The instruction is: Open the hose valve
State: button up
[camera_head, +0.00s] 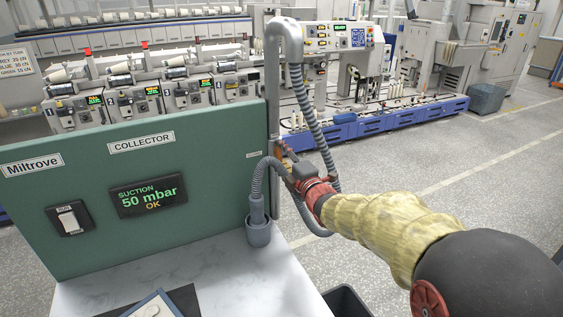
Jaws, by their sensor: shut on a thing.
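My gripper (291,172) is at the right edge of the green collector panel, in front of the grey standpipe (274,100). It is shut on the hose valve, which it mostly hides, so I cannot tell the valve's position. A small orange-brown part (282,149) shows just above the fingers. A grey ribbed hose (308,110) hangs from the pipe's top and loops down behind the gripper. A shorter ribbed hose (259,170) arches from the gripper area to a nozzle (257,207) standing in a grey cup (258,232).
The green collector panel (105,232) carries a suction display (148,196) reading 50 mbar OK and a white rocker switch (69,221). The white tabletop (235,285) is clear near the cup. A blue-edged board (152,305) lies at the front; a black bin (345,302) stands right of the table.

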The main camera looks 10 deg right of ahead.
jog(key=shift+f, duration=0.1)
dwell(0.3)
jog(key=o, duration=1.2)
jog(key=shift+c, duration=0.2)
jog(key=s+d, duration=0.2)
jog(key=s, duration=0.9)
jog(key=shift+s, duration=0.4)
jog(key=shift+d, duration=0.15)
